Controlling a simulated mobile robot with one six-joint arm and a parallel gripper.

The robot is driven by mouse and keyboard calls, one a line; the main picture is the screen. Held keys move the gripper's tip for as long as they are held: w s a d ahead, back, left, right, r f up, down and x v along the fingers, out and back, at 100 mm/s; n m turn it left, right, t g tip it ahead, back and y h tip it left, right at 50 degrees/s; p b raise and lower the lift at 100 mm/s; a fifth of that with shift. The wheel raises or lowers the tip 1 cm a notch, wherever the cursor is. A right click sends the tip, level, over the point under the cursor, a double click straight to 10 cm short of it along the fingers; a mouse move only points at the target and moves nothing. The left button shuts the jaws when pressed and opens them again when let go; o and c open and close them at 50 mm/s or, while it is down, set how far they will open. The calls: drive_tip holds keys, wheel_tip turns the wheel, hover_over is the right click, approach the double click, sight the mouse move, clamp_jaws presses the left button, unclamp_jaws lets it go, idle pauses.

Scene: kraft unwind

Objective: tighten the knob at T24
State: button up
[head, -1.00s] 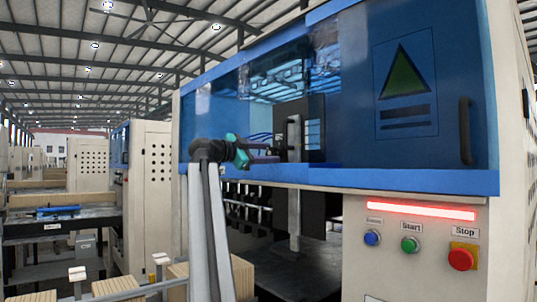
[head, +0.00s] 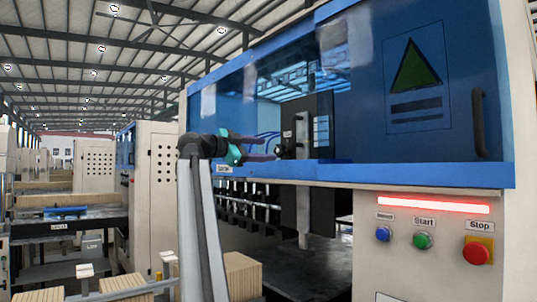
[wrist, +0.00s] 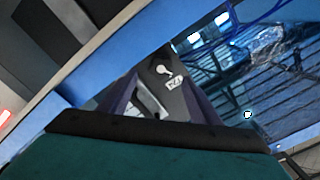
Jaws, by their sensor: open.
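My gripper (head: 272,148) has a teal body and two dark purple fingers. In the head view it points right, at the dark upright plate (head: 321,118) in the blue machine's opening. Its fingers are spread apart with nothing between them. A small dark knob (head: 279,149) shows just past the fingertips, at the plate's left side. In the wrist view a small pale round-ended part (wrist: 163,70), likely the knob, lies ahead between the fingers. A white label (wrist: 174,82) beside it seems to end in 24, but is too small to read surely. No contact is visible.
The blue machine's lower rail (head: 350,174) runs just below the gripper. A handle (head: 479,123) is at right, above Start (head: 422,241) and Stop (head: 477,253) buttons.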

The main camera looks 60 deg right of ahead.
drive_tip(key=shift+v, duration=1.25)
drive_tip(key=shift+r, duration=0.15)
drive_tip(key=a+n, duration=0.1)
drive_tip(key=n, duration=0.3)
drive_tip(key=w+a+n+p, duration=0.1)
drive_tip(key=a+n, duration=0.1)
drive_tip(key=n, duration=0.3)
drive_tip(key=w+a+n, duration=0.1)
drive_tip(key=n, duration=0.4)
drive_tip(key=shift+a, duration=0.2)
drive_tip(key=shift+p, duration=0.35)
